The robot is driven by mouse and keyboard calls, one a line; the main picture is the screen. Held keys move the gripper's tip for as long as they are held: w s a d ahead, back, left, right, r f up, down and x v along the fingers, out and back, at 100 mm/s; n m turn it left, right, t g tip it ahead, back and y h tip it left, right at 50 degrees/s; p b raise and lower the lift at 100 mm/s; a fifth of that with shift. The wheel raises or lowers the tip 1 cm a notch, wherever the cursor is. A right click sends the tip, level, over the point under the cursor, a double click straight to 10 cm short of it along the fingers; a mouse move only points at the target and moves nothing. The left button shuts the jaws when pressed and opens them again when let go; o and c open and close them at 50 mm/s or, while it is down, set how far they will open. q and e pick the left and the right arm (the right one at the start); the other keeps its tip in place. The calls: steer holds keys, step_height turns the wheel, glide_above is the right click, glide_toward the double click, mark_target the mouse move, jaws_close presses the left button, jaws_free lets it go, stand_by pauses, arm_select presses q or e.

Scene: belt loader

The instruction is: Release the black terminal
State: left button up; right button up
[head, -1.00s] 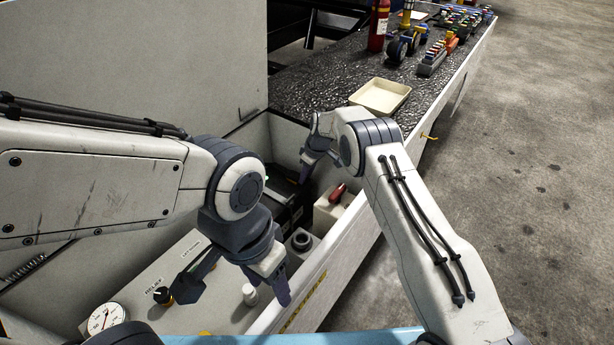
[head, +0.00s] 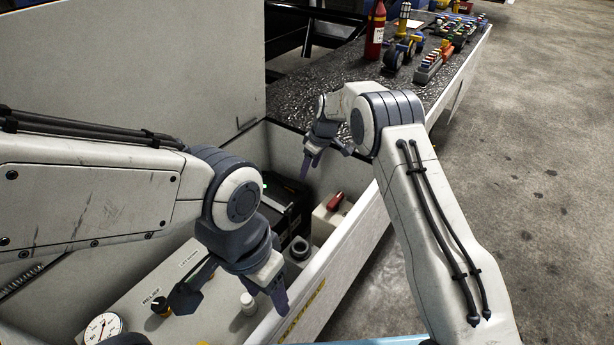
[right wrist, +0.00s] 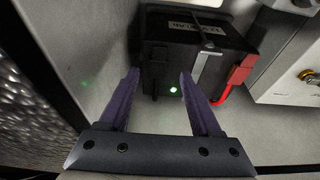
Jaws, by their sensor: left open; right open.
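A black battery box (right wrist: 195,42) with a pale label and a grey strap stands against the wall in the right wrist view. It also shows partly in the head view (head: 284,205), inside the open compartment. A dark piece that looks like the black terminal (right wrist: 158,62) is on its left part, and a red terminal and cable (right wrist: 240,72) are on its right. My right gripper (right wrist: 158,76) is open and empty, its fingers pointing at the box's left part. It hangs over the compartment in the head view (head: 328,160). My left gripper (head: 232,298) is open over the control panel.
The panel carries a gauge (head: 102,327), a black relief knob (head: 160,304) and a white knob (head: 248,304). A beige box with a red switch (head: 335,201) stands right of the battery.

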steer(key=shift+v, duration=0.9)
